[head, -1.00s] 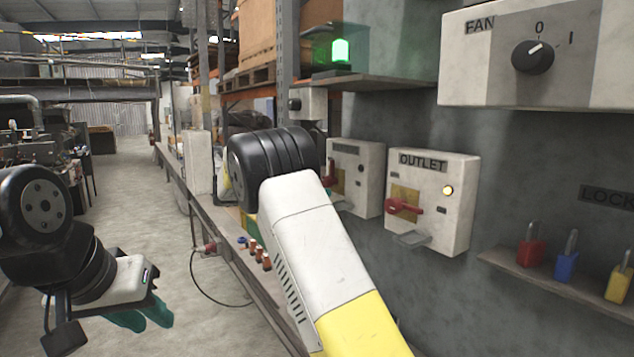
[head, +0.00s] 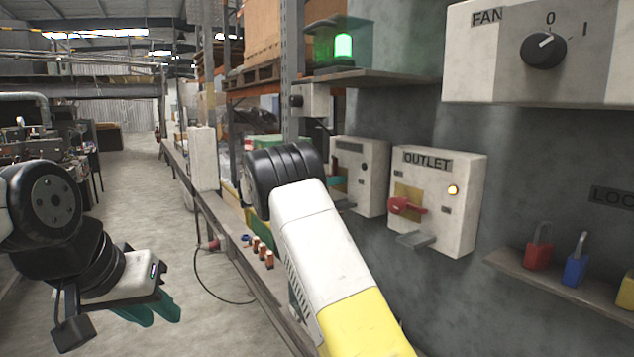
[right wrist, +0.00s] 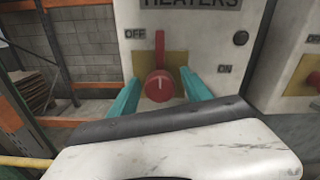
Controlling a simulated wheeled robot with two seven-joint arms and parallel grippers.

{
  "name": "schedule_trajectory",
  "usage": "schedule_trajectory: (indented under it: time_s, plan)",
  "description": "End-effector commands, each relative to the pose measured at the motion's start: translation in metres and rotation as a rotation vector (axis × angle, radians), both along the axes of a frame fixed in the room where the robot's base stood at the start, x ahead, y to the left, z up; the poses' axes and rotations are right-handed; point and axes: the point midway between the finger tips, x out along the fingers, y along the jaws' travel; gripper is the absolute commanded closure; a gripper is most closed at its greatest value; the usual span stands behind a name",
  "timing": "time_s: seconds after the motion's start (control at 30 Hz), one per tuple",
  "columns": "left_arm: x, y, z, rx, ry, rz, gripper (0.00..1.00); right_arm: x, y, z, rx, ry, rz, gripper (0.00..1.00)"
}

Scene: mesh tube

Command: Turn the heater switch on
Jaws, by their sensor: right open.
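The heater switch (right wrist: 159,82) is a red rotary knob with a handle pointing straight up, on a yellow plate of a white box labelled HEATERS (right wrist: 190,4). OFF is printed at its upper left and ON at its lower right. The round lamp (right wrist: 240,38) on the box is dark. My right gripper (right wrist: 160,90) is open, its teal fingers on either side of the knob; whether they touch it I cannot tell. In the head view the heater box (head: 368,190) is partly hidden by my right arm. My left gripper (head: 152,312) hangs at lower left, away from the panels.
An OUTLET box (head: 440,215) with a red handle and lit yellow lamp stands right of the heater box. A FAN box (head: 590,50) is above, and a shelf (head: 545,280) with padlocks is below right. A green lamp (head: 343,46) glows above. The left aisle floor is clear.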

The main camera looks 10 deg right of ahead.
Motion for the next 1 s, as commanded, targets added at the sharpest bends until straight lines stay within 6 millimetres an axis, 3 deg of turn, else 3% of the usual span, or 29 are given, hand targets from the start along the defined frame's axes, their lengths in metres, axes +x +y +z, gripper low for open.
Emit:
schedule_trajectory:
  time_s: [0.13,0.4,0.43,0.73,1.0]
  plan:
    - [0.0000,0.0000,0.0000,0.000,0.000,0.000,0.71,0.0000,0.0001,0.0001,0.000,0.000,0.000,0.45]
    - [0.0000,0.0000,0.0000,0.000,0.000,0.000,0.71,0.0000,0.0002,0.0001,0.000,-0.001,0.000,0.98]
    - [0.0000,0.0000,0.0000,0.000,0.000,0.000,0.71,0.0000,0.0002,0.0001,0.000,-0.001,0.000,1.00]
    - [0.0000,0.0000,0.0000,0.000,0.000,0.000,0.71,0.0001,0.0006,0.0000,0.012,-0.033,0.001,1.00]
    - [0.0000,0.0000,0.0000,0.000,0.000,0.000,0.71,0.0004,0.0007,-0.0001,0.065,-0.181,0.001,1.00]
